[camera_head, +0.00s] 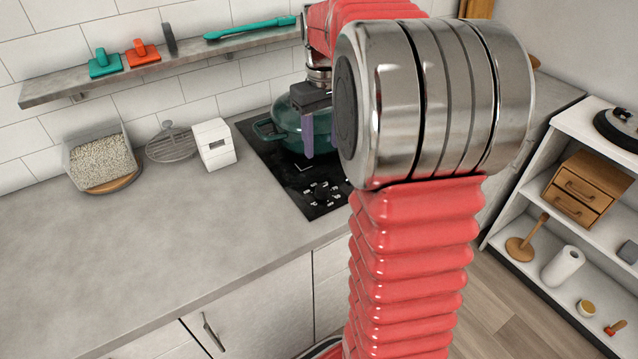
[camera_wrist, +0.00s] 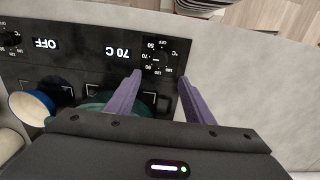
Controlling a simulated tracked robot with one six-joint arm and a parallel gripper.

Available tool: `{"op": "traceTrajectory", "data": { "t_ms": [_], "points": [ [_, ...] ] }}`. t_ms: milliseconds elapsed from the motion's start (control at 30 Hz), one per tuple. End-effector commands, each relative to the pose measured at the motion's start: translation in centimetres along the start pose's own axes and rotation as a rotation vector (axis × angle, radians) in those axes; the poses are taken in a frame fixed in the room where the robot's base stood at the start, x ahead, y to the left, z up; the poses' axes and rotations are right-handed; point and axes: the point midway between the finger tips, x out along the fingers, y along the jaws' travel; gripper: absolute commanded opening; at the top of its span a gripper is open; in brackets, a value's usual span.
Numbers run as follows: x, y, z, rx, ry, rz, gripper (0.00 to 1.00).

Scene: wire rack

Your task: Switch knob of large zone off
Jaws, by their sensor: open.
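A black cooktop (camera_head: 262,150) is set in the grey counter and shows upside down in the wrist view (camera_wrist: 75,68). In the wrist view a control knob with a temperature dial (camera_wrist: 157,57) is beside a display reading 70 C (camera_wrist: 124,52). A second knob (camera_wrist: 12,38) is at the left edge, beside a display reading OFF (camera_wrist: 46,43). Which knob serves the large zone I cannot tell. My gripper (camera_wrist: 160,76) is open, its purple fingers pointing toward the 70 C knob; contact is not clear. A teal pot (camera_head: 290,122) stands on the cooktop, partly hidden behind my gripper.
A blue bowl-like vessel with a pale inside (camera_wrist: 30,106) is at the wrist view's left. A white timer-like box (camera_head: 214,143) and a container of grains (camera_head: 102,160) stand left of the cooktop. A wall shelf (camera_head: 150,72) runs above. The front-left counter is clear.

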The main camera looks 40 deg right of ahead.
Motion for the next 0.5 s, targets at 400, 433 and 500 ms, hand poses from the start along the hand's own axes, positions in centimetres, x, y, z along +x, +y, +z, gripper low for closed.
{"op": "traceTrajectory", "data": {
  "t_ms": [400, 433, 500],
  "points": [
    [2.3, -0.1, 0.0, -0.001, -0.001, -0.001, 0.48],
    [2.7, -0.1, 0.0, -0.001, -0.002, -0.001, 0.48],
    [3.7, -0.1, 0.0, -0.001, -0.002, -0.001, 0.48]
  ]
}}
